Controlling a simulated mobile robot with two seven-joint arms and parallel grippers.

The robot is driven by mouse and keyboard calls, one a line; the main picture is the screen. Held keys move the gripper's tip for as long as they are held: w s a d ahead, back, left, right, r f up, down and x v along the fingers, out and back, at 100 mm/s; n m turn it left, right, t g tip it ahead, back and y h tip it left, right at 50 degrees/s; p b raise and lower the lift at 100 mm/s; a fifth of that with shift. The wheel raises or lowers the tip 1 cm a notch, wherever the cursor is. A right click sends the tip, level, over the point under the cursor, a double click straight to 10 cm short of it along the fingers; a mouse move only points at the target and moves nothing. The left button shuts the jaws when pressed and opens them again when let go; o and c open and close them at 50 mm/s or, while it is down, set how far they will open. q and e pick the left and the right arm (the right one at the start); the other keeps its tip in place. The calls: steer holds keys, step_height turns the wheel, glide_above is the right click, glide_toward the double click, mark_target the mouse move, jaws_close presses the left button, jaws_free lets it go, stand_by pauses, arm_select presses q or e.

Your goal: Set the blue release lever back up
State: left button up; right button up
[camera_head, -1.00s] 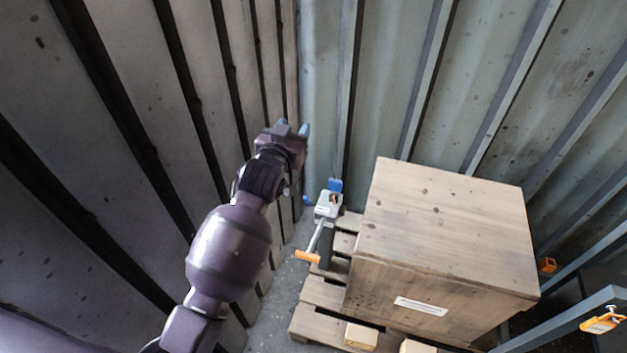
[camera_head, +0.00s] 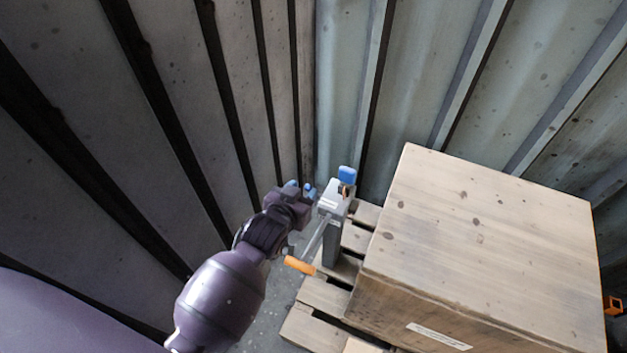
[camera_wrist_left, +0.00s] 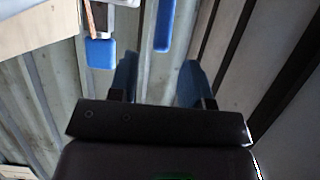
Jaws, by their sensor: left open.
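A grey clamp-like device (camera_head: 334,198) stands at the pallet's left edge, with a blue block (camera_head: 347,175) on top and an orange-handled bar (camera_head: 299,265) reaching toward me. My left gripper (camera_head: 300,187) is open and empty just left of the device's head. In the left wrist view, the blue fingers of the gripper (camera_wrist_left: 157,78) are spread apart. A long blue strip (camera_wrist_left: 165,25), apparently the release lever, lies beyond the fingertips, between their lines. A blue block (camera_wrist_left: 100,52) is left of it. In the head view the lever is hard to tell from the fingertips. My right gripper is out of view.
A large wooden crate (camera_head: 480,235) stands on a wooden pallet (camera_head: 315,325) right of the device. Ribbed metal walls close in at the left (camera_head: 80,110) and back (camera_head: 420,70). The gap between arm, wall and device is narrow. An orange item (camera_head: 613,305) is at the right edge.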

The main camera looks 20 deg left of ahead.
mark_target(308, 186)
arm_select(q)
steer(key=x, duration=0.2)
steer(key=b+x, duration=0.1)
steer(key=x, duration=0.1)
steer(key=shift+w+f, duration=0.1)
steer(key=shift+f, duration=0.3)
steer(key=shift+r+b+x, duration=0.2)
steer(key=shift+b+x, duration=0.3)
steer(key=shift+x, duration=0.5)
jaws_close()
